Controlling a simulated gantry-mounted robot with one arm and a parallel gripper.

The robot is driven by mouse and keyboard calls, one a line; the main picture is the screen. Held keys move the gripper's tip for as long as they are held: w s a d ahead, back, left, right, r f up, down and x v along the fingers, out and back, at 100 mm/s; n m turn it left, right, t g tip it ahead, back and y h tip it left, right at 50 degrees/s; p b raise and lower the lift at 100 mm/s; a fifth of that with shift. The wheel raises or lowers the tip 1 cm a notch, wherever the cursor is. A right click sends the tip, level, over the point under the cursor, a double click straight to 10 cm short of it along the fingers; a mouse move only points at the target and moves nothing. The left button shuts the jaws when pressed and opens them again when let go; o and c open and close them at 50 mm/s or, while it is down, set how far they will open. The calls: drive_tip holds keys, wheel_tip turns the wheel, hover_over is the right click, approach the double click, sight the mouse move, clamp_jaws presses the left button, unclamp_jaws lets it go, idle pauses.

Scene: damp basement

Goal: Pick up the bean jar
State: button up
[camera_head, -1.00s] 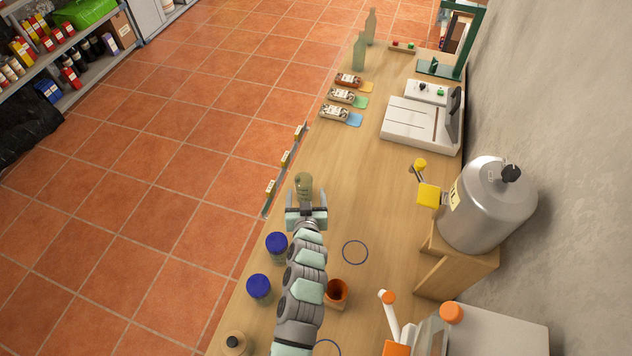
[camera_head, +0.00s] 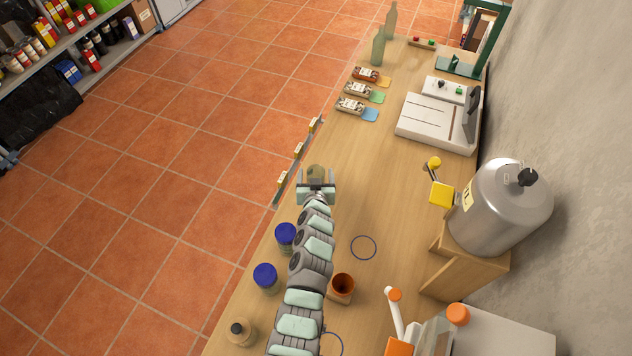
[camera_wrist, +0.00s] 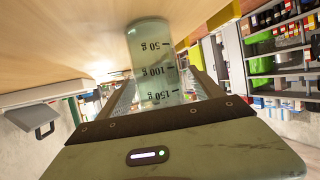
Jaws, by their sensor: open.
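A see-through greenish jar (camera_head: 316,171) stands on the wooden counter near its left edge, just beyond my wrist. In the wrist view the jar (camera_wrist: 152,55) shows upside down, with black marks of 50 g, 100 g and 150 g. I see no clear beans in it. My gripper (camera_head: 316,184) is open, with one finger on each side of the jar in the wrist view. A gap shows beside the jar, and I cannot tell whether either finger touches it. The jar's lower part in the picture is hidden behind my gripper body.
Two blue-lidded jars (camera_head: 285,234) (camera_head: 265,276) and a brown cup (camera_head: 342,286) stand beside my arm. A steel dispenser (camera_head: 500,205) on a wooden stand is at the right. The counter's middle is mostly clear.

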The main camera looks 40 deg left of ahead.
drive_tip(key=shift+b+x, duration=0.45)
drive_tip(key=shift+x, duration=0.9)
drive_tip(key=shift+d+f, duration=0.1)
drive_tip(key=shift+f, duration=0.05)
drive_tip(key=shift+c, duration=0.4)
clamp_jaws()
